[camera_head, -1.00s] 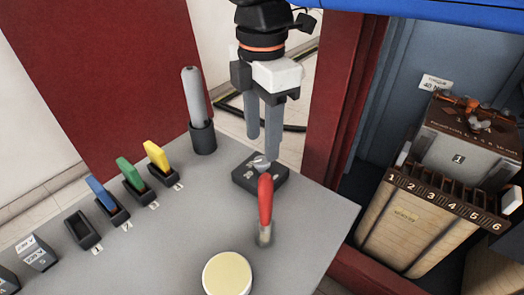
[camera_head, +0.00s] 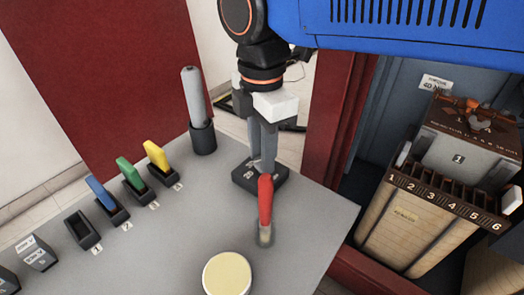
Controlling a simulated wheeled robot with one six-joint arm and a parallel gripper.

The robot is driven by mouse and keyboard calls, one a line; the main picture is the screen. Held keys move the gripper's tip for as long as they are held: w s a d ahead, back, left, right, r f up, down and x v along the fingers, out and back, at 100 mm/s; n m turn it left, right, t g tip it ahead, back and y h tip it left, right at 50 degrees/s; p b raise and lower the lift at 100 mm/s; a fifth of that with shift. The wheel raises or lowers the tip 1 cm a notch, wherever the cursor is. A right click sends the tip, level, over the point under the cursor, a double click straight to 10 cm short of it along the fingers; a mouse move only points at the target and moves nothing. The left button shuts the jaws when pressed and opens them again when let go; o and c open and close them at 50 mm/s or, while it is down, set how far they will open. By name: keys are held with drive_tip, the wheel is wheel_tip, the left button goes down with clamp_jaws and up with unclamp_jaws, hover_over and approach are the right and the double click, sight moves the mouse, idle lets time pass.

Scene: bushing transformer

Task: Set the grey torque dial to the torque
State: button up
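The grey torque dial (camera_head: 257,161) sits on top of a black block (camera_head: 247,182) at the back of the grey table. My gripper (camera_head: 262,166) points down over this block. Its two grey fingers are close together with their tips down at the dial, and appear shut on it. The fingers hide most of the dial, and its setting cannot be read. A white label (camera_head: 435,83) on the blue-grey wall at right reads torque and what looks like 40 NM.
Coloured tags (camera_head: 158,157) in black slots line the left side. A pale round disc (camera_head: 227,274) lies in front.

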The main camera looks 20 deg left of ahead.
drive_tip(key=shift+m, duration=0.5)
drive_tip(key=m, duration=0.5)
drive_tip(key=shift+m, duration=0.3)
drive_tip(key=m, duration=0.3)
drive_tip(key=shift+m, duration=0.4)
drive_tip(key=m, duration=0.3)
drive_tip(key=shift+m, duration=0.3)
drive_tip(key=m, duration=0.5)
drive_tip(key=shift+m, duration=2.5)
drive_tip(key=o, duration=1.1)
drive_tip(key=shift+c, duration=0.2)
